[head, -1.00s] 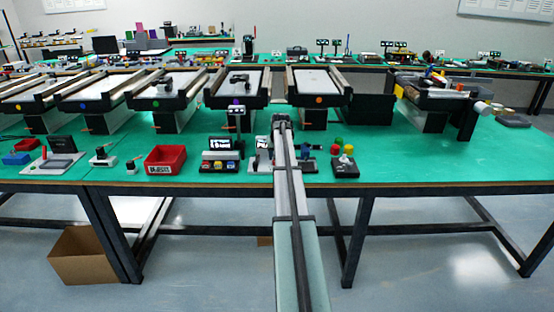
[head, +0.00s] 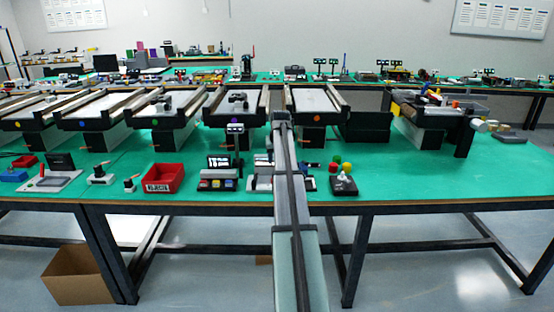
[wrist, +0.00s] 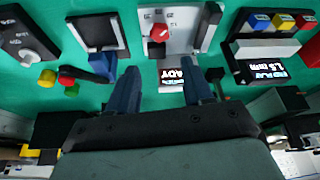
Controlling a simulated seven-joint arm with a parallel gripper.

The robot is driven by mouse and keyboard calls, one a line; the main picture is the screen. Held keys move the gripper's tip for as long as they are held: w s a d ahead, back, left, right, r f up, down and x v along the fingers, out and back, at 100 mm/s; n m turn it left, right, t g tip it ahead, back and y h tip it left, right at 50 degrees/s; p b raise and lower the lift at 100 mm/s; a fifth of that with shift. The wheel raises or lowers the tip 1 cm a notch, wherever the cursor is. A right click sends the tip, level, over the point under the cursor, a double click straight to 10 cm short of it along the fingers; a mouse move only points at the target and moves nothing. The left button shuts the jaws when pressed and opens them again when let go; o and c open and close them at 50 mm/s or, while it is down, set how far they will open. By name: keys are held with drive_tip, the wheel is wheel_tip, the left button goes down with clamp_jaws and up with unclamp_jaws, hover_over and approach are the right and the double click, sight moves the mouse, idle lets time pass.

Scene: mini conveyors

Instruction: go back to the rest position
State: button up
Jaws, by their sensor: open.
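My gripper (wrist: 160,88) is open, its two dark fingers apart with nothing between them. It hangs above the green bench. In the wrist view, a grey panel with a red knob (wrist: 160,33) and a small lit display (wrist: 172,76) lie below and beyond the fingers. In the head view my arm reaches straight out over the bench's front edge, its end between two conveyors. The fingers are hidden there.
A row of mini conveyors (head: 232,113) stands behind. On the bench are a red reject bin (head: 163,178), a button box with a display (head: 218,184) and a black box (head: 343,187) by red, green and yellow knobs. The bench's right front (head: 440,175) is clear.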

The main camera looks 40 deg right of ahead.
idle(0.4)
drive_tip(key=s+a+f+g+y, duration=0.1)
drive_tip(key=s+a+f, duration=0.5)
drive_tip(key=a+f, duration=0.6)
drive_tip(key=s+a+f+n+g+y, duration=0.1)
drive_tip(key=s+a+f, duration=0.5)
drive_tip(key=a+f, duration=0.5)
drive_tip(key=s+a+f+g+y, duration=0.15)
drive_tip(key=s+a+f, duration=0.35)
drive_tip(key=a+f, duration=0.7)
drive_tip(key=s+a+f+n+g, duration=0.3)
drive_tip(key=s+a+f, duration=0.7)
drive_tip(key=s+a, duration=0.2)
drive_tip(key=s+a+f+n+g, duration=0.3)
drive_tip(key=s+a+f, duration=0.8)
drive_tip(key=s, duration=0.6)
drive_tip(key=shift+s+a+f+g+h, duration=0.25)
drive_tip(key=shift+a+g+h, duration=0.2)
drive_tip(key=shift+a, duration=0.2)
